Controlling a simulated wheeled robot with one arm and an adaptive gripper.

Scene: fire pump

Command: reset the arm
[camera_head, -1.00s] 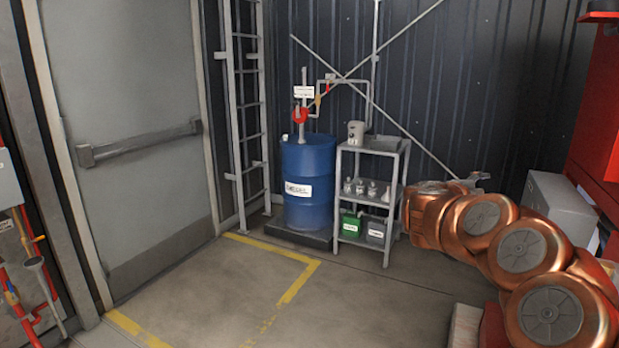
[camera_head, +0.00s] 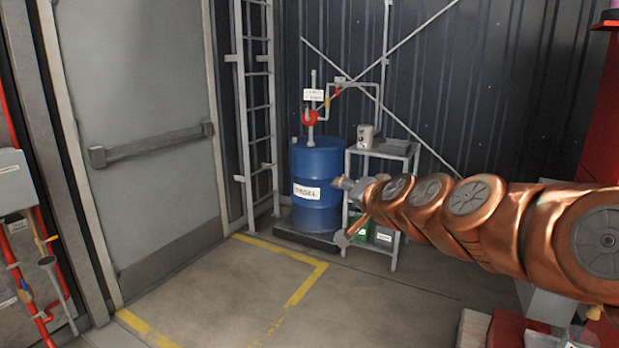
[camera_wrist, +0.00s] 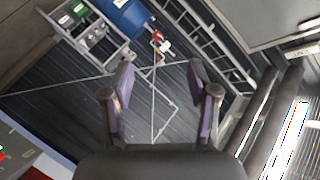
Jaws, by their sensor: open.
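My copper arm reaches in from the right edge of the head view, stretched leftward in front of the shelf. My gripper (camera_head: 343,184) is at its left end, small and partly unclear there, in front of the shelf and beside the blue drum. In the wrist view my gripper (camera_wrist: 161,72) shows its two fingers spread wide apart. Nothing is held between them; the dark wall and pipework show in the gap.
A blue diesel drum (camera_head: 318,160) with a red hand pump (camera_head: 310,118) stands by the back wall. A grey shelf (camera_head: 384,150) is right of it, partly hidden by my arm. A ladder (camera_head: 259,100) and a grey door (camera_head: 140,110) are left. Floor in front is clear.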

